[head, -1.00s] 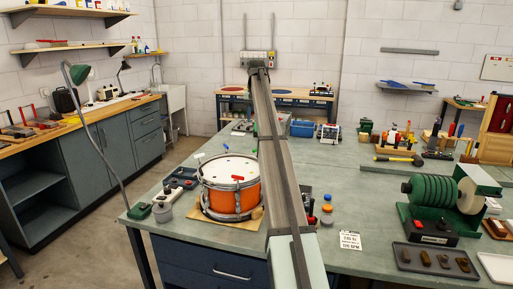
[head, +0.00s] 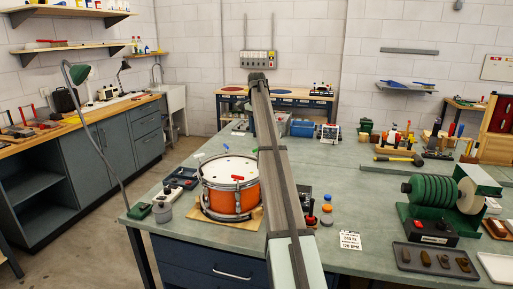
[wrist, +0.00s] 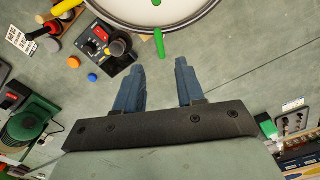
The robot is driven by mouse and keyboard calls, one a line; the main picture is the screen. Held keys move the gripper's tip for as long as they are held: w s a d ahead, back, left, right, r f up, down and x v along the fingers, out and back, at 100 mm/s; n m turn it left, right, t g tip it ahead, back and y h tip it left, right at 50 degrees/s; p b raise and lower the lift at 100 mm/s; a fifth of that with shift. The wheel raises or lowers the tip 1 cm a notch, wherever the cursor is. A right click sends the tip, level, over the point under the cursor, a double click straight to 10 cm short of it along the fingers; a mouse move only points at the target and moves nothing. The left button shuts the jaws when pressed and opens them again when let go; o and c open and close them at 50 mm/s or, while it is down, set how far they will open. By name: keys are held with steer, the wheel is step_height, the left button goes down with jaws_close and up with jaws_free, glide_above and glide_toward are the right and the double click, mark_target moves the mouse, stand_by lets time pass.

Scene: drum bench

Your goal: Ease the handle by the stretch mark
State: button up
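The orange drum (head: 230,195) stands on a board left of my arm, and part of its white head (wrist: 150,8) shows at the top of the wrist view. A small red bar (head: 238,178) lies at its near rim. In the wrist view a green peg-like piece (wrist: 159,43) sticks out from the rim. A dark control box (wrist: 105,45) with red switches and a black knob is left of it. I cannot tell which piece is the handle; no stretch mark is legible. My gripper (wrist: 159,64) is open and empty, pointing at the drum; my arm hides it in the head view.
Blue and orange-capped jars (head: 327,213) and a printed card (head: 350,240) are right of my arm. A green-disc machine (head: 430,195) and a dark tray (head: 436,261) stand further right. A dark tray of parts (head: 182,178) is left of the drum.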

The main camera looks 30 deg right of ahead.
mark_target(256, 152)
step_height(256, 152, down, 9)
steer(key=shift+r, duration=0.1)
stand_by(0.3)
jaws_close()
stand_by(0.4)
